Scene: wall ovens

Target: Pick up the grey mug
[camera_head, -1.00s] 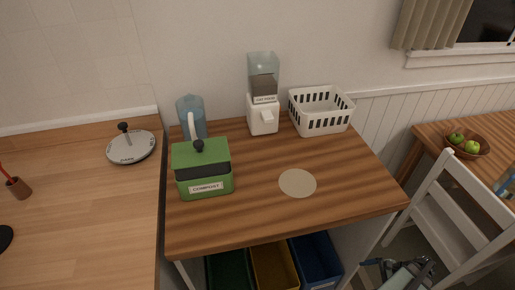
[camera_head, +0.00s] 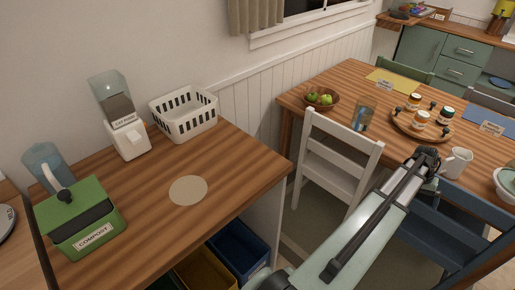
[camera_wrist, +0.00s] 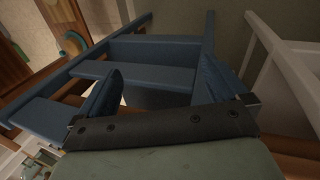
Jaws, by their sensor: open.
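A pale grey-white mug (camera_head: 459,162) stands upright on the dining table (camera_head: 352,82), near its front edge, in the head view. It is the only mug I can make out. My gripper (camera_head: 430,158) is just left of the mug in the picture, and I cannot tell the gap in depth. In the wrist view my gripper (camera_wrist: 158,75) has its two fingers apart, with a blue chair beyond them.
A blue chair (camera_head: 450,232) and a white chair (camera_head: 335,160) stand at the table's near side. A round tray (camera_head: 402,128) with several jars, a patterned glass (camera_head: 363,116) and a fruit bowl (camera_head: 321,104) are left of the mug. A white bowl (camera_head: 508,180) is right.

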